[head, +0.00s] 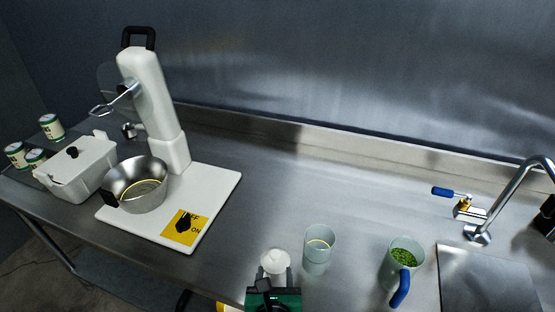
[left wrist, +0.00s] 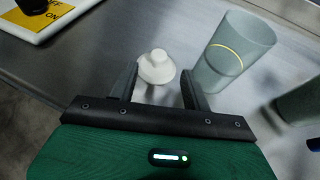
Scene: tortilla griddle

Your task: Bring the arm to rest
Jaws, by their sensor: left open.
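My left gripper (head: 272,284) is at the bottom middle of the head view, its green body partly cut off by the lower edge. In the left wrist view the two dark fingers of the left gripper (left wrist: 158,82) are spread apart. A small white knobbed object (left wrist: 157,66) shows in the gap between the fingertips, and it also shows in the head view (head: 274,262) just beyond the gripper. I see no finger closed on it; whether a finger touches it I cannot tell. My right gripper is not in view.
A clear cup (head: 319,250) stands close right of the gripper; a cup of green bits with a blue handle (head: 401,262) is farther right. A white mixer (head: 155,110) with a steel bowl (head: 138,188) stands left. A faucet (head: 500,200) and sink are right. The middle counter is clear.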

